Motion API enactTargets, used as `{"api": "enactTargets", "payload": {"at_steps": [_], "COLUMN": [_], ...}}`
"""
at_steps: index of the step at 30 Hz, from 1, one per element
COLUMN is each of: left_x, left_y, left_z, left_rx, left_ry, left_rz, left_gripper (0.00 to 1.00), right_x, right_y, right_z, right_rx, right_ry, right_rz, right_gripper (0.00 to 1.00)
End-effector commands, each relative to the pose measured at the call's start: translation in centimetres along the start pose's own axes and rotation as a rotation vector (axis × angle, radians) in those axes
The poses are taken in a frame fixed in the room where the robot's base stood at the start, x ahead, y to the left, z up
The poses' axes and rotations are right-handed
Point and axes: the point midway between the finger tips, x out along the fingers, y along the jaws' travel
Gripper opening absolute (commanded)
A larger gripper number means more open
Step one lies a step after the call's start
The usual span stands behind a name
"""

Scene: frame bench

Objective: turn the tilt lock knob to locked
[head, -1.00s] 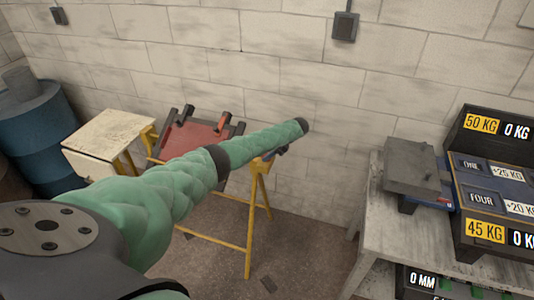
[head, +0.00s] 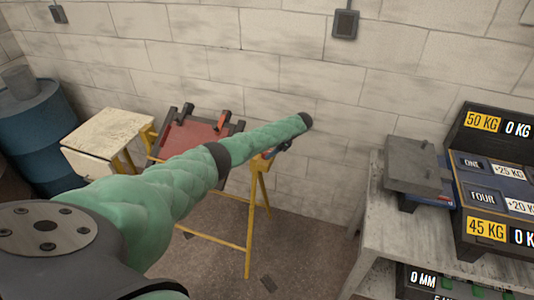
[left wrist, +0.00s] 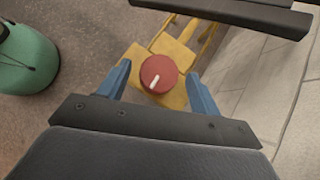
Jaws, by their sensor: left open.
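The tilt lock knob (left wrist: 158,74) is a round red knob with a white pointer mark, on a yellow bracket (left wrist: 173,54) in the left wrist view. The mark points toward the lower left of that picture. My left gripper (left wrist: 159,72) is open, with one blue finger on each side of the knob and a gap on both sides. In the head view my green left arm hides most of the gripper and the knob's side of the yellow stand (head: 249,225). A tilted red panel (head: 188,137) with dark clamps rests on the stand. My right gripper is out of view.
A dark bar (left wrist: 235,12) crosses the top of the left wrist view, close beyond the knob. A grey bench (head: 375,235) with a weight rack (head: 458,180) stands at right. A blue barrel (head: 40,135) and pale board (head: 108,132) are at left.

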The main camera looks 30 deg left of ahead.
Motion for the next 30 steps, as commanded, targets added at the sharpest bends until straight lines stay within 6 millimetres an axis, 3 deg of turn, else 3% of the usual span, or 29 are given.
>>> {"api": "enactTargets", "payload": {"at_steps": [6,12,30], "left_x": [-3.3,-5.3,-5.7], "left_y": [-0.1,-0.1,-0.1], "left_z": [-0.3,0.0,0.0], "left_rx": [0.001,-0.001,-0.002], "left_ry": [0.002,0.0,0.0], "left_rz": [-0.002,0.0,0.0], "left_gripper": [0.64,0.64,0.64], "right_x": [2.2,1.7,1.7], "right_y": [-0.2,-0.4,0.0], "right_z": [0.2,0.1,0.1], "right_rx": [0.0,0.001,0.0], "right_ry": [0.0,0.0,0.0], "right_rz": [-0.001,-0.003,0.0], "right_gripper": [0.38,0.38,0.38]}}
